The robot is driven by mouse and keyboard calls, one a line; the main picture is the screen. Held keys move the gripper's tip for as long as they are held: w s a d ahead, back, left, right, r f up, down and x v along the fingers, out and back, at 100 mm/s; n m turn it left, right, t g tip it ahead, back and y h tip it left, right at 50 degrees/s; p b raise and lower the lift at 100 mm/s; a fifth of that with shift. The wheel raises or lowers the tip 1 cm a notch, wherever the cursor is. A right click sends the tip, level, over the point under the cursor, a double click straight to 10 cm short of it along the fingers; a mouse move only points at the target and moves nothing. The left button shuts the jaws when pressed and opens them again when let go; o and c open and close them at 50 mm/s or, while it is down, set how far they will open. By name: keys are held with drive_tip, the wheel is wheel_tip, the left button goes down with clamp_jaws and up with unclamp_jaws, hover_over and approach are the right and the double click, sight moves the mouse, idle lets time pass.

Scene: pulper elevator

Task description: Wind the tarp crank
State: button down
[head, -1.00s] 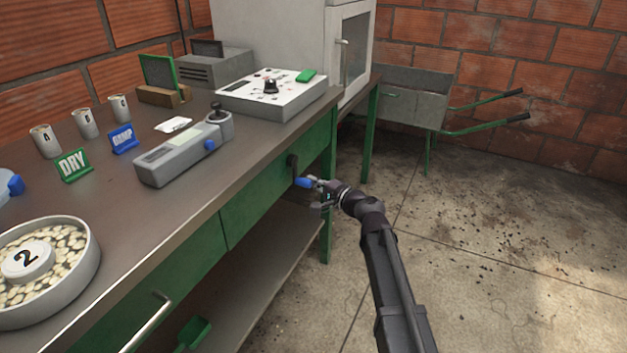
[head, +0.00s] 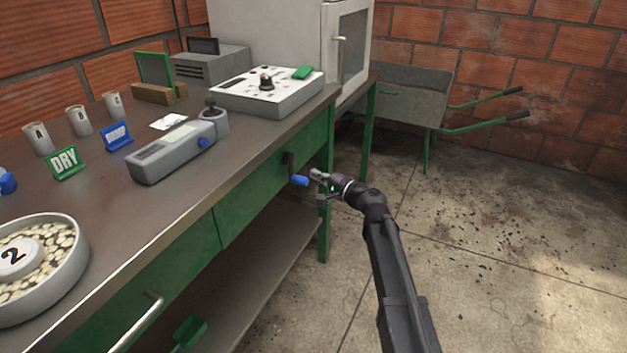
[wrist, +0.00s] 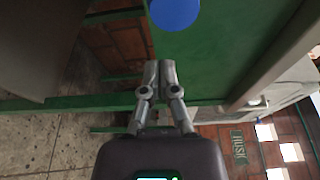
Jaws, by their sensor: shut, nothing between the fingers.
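The blue handle (wrist: 174,11) also shows at the top edge of the wrist view, beyond my fingertips. My gripper (head: 317,175) is just right of the handle in the head view and appears apart from it. In the wrist view the two fingers of my gripper (wrist: 160,66) are together with nothing between them. The tarp is not visible in these frames.
The bench top (head: 75,195) holds a grey meter (head: 165,153), a control box (head: 267,93), several cups and a round tray (head: 65,285) of beans. A green bench leg (head: 324,215) stands below my gripper. A wheelbarrow (head: 405,98) is at the back. The floor at right is clear.

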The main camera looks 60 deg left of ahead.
drive_tip(key=v, duration=0.9)
drive_tip(key=shift+d+r, duration=0.25)
drive_tip(key=w+d+f+t+h+p, duration=0.15)
drive_tip(key=w+d+f, duration=0.4)
drive_tip(key=d, duration=0.75)
drive_tip(key=w+d+f+t+h, duration=0.2)
drive_tip(key=w+d+t+h, duration=0.1)
drive_tip(key=w+d, duration=0.75)
drive_tip(key=w+d+f+t+h+p, duration=0.1)
drive_tip(key=w+d+f+t+h, duration=0.3)
drive_tip(key=d, duration=1)
drive_tip(key=s+d+f+m+g+h+p, duration=0.15)
drive_tip(key=d+h, duration=0.25)
drive_tip(key=d, duration=1.6)
drive_tip(key=d+f+m+g+h, duration=0.15)
drive_tip(key=d+h, duration=0.25)
drive_tip(key=d, duration=1.7)
wheel_tip(320, 180, up, 38)
drive_tip(key=p, duration=3.8)
drive_tip(key=shift+s+t, duration=0.15)
drive_tip(key=shift+t, duration=0.3)
